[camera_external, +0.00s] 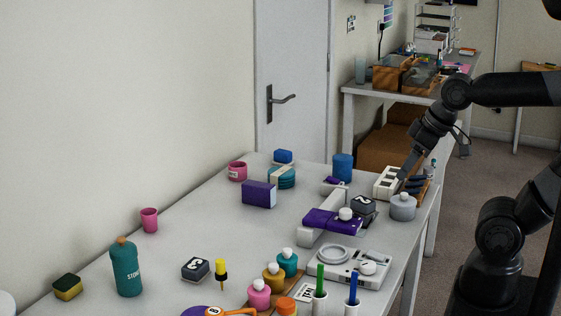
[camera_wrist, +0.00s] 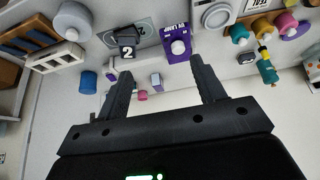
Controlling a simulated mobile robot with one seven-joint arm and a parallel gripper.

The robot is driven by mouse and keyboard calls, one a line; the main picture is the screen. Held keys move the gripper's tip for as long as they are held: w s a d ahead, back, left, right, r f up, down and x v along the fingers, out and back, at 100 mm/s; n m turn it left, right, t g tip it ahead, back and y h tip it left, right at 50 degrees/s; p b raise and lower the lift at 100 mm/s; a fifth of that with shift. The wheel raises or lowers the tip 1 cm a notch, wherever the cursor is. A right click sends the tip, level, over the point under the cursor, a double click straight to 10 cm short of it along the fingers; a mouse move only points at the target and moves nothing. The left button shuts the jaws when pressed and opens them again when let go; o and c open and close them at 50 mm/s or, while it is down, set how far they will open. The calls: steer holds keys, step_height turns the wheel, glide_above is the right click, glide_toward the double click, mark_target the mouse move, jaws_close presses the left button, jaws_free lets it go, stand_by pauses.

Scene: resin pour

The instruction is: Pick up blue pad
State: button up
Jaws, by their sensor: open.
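A small blue block-like pad (camera_external: 283,157) sits at the far end of the table in the external view, behind a teal banded round item (camera_external: 281,178). I cannot pick the pad out with certainty in the wrist view. My gripper (camera_wrist: 161,68) is open, with nothing between its fingers. In the external view my gripper (camera_external: 404,178) hangs at the table's right side, by the white rack and grey jar, well to the right of the pad.
A blue cylinder (camera_external: 342,167) stands between my gripper and the pad. A purple-and-white box (camera_external: 259,194), a pink cup (camera_external: 237,171) and a purple UV lamp (camera_external: 332,221) are nearby. A white rack (camera_external: 388,183) and grey jar (camera_external: 403,207) stand close to my gripper.

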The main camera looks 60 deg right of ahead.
steer(key=shift+c, duration=0.2)
steer(key=w+d+r, duration=0.2)
steer(key=w+r, duration=0.1)
steer(key=w, duration=0.3)
steer(key=w+d+r, duration=0.2)
steer(key=w+r, duration=0.1)
steer(key=w, duration=0.4)
steer(key=m+g, duration=0.1)
steer(key=m, duration=0.1)
glide_above(284, 151)
steer(key=s, duration=0.3)
step_height(284, 151, down, 16)
steer(key=r, duration=0.1)
steer(key=shift+h, duration=0.4)
steer(key=x, duration=1)
steer(key=shift+s+a+f, duration=0.2)
steer(key=shift+a+f, duration=0.1)
steer(key=shift+f, duration=0.05)
steer(key=shift+c, duration=0.3)
steer(key=c, duration=0.8)
